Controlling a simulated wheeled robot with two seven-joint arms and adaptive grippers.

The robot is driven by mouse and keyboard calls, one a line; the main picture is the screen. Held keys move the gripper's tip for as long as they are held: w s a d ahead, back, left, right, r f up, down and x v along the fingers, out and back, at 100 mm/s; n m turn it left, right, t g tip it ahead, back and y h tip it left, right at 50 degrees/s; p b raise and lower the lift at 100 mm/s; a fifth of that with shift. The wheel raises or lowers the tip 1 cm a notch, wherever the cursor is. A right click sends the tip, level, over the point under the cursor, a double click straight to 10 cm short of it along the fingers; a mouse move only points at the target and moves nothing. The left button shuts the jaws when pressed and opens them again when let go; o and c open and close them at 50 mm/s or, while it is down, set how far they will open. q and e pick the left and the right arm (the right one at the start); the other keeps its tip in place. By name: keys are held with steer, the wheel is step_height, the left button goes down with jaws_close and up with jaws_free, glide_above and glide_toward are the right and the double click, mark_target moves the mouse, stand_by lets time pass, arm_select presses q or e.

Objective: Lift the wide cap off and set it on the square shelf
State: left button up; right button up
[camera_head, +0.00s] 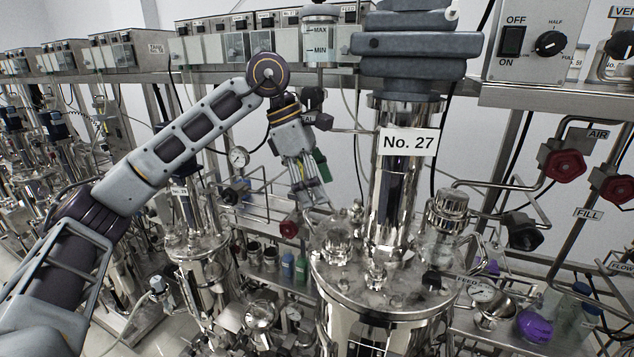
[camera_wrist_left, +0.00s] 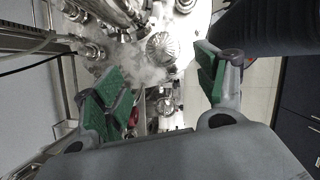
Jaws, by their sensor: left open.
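A steel vessel lid (camera_head: 385,285) carries several shiny fittings. A broad round steel cap (camera_head: 336,238) sits at its left side; I cannot tell for sure that it is the wide cap. In the left wrist view a ribbed round cap (camera_wrist_left: 161,47) sits on the bright lid, beyond the fingertips. My left gripper (camera_head: 318,202) points down above the lid's back left edge. My right gripper is out of view.
A tall steel column (camera_head: 395,190) marked No. 27 rises from the lid, close right of the gripper. Pipes and red valve handles (camera_head: 566,165) crowd the right. A gauge (camera_head: 238,157) and another steel vessel (camera_head: 200,250) stand left. Pale vapour (camera_wrist_left: 145,75) blurs part of the lid.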

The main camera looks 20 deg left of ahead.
mark_target(338, 235)
arm_select(q)
steer(key=shift+s+d+r, duration=0.1)
steer(key=shift+s, duration=0.1)
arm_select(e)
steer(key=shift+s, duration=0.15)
arm_select(q)
steer(key=shift+w, duration=0.1)
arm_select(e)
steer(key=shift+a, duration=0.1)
arm_select(q)
steer(key=shift+p+x, duration=0.9)
steer(key=shift+x, duration=5.1)
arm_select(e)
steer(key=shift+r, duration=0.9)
arm_select(q)
steer(key=c, duration=1.2)
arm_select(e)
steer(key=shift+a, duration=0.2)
